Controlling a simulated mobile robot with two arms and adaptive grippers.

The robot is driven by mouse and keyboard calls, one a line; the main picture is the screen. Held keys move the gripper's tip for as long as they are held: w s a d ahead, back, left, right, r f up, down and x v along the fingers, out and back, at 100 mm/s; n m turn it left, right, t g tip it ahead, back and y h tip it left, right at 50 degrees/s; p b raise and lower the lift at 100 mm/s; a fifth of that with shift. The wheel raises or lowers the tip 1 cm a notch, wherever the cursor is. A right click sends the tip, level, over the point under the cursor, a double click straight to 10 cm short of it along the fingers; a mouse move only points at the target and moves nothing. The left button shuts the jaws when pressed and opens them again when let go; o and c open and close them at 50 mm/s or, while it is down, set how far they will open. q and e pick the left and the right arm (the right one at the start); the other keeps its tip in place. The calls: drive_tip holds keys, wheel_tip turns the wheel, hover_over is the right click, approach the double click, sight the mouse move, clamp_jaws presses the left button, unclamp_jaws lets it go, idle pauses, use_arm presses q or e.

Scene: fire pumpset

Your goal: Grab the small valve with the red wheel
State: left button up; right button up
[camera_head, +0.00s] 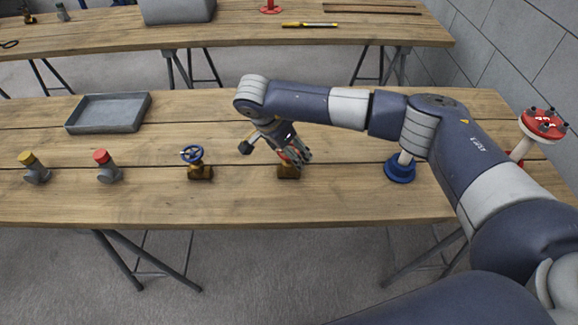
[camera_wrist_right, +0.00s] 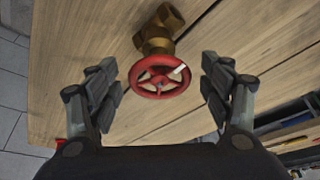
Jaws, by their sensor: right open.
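The small brass valve with the red wheel stands on the wooden table. In the head view its brass body (camera_head: 288,172) shows below my right gripper (camera_head: 292,152), which hides most of the wheel. In the right wrist view the red wheel (camera_wrist_right: 160,77) lies between the two fingers of my right gripper (camera_wrist_right: 160,85), which are spread wide on either side with gaps to the wheel. The brass body (camera_wrist_right: 162,30) shows beyond the wheel. My left gripper is in neither view.
A similar valve with a blue wheel (camera_head: 197,162) stands to the left. Further left are a red-capped fitting (camera_head: 107,166) and a yellow-capped fitting (camera_head: 35,168). A grey tray (camera_head: 109,113) lies at the back left. A blue-based item (camera_head: 399,171) stands right, under my arm.

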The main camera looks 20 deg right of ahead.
clamp_jaws()
drive_tip(key=shift+r, duration=0.15)
